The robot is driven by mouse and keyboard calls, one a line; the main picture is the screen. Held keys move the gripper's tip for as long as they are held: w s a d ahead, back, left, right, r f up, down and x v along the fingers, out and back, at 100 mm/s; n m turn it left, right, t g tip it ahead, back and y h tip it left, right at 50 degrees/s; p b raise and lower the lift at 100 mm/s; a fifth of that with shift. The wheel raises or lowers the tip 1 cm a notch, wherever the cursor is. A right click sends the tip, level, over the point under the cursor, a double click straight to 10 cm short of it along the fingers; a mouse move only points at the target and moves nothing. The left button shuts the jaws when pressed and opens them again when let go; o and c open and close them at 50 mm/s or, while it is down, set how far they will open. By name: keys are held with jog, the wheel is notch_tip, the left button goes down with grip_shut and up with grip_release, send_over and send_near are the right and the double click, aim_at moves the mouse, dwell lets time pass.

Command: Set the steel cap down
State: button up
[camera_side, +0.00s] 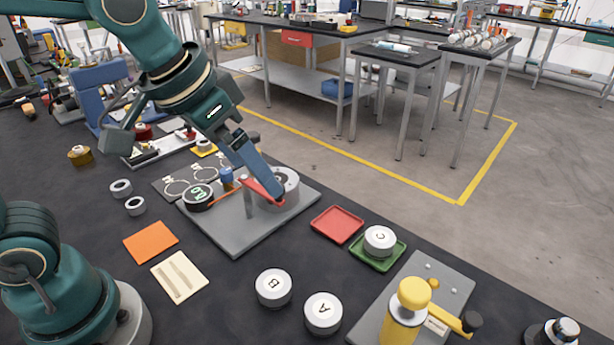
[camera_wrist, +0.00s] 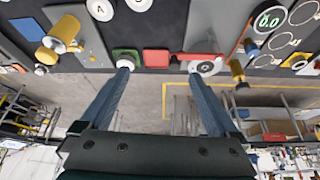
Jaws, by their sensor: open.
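Which piece is the steel cap is not certain. A round steel piece (camera_side: 291,180) stands on the grey fixture plate (camera_side: 238,236), partly hidden by my gripper (camera_side: 277,197) and a red bar (camera_side: 258,188). In the wrist view the steel piece (camera_wrist: 208,69) is beside the right fingertip. My gripper (camera_wrist: 160,67) is open, its fingers wide apart with nothing between them. Contact with the steel piece cannot be told. Silver lettered caps A (camera_side: 323,313) and B (camera_side: 274,287) sit on the dark bench; cap C (camera_side: 380,240) sits on the green tray (camera_side: 361,259).
An empty red tray (camera_side: 337,224) lies between the fixture and the green tray. A round gauge (camera_side: 197,197) sits at the plate's left. An orange pad (camera_side: 150,242) and a cream block (camera_side: 180,277) lie in front. A yellow-knobbed device (camera_side: 412,293) stands at right.

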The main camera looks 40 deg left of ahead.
jog(key=s+a+f+n, duration=0.1)
jog(key=s+a+f, duration=0.2)
jog(key=s, duration=0.5)
jog(key=shift+s+a+y, duration=0.2)
jog(key=shift+s+y, duration=0.1)
jog(key=shift+s, duration=0.1)
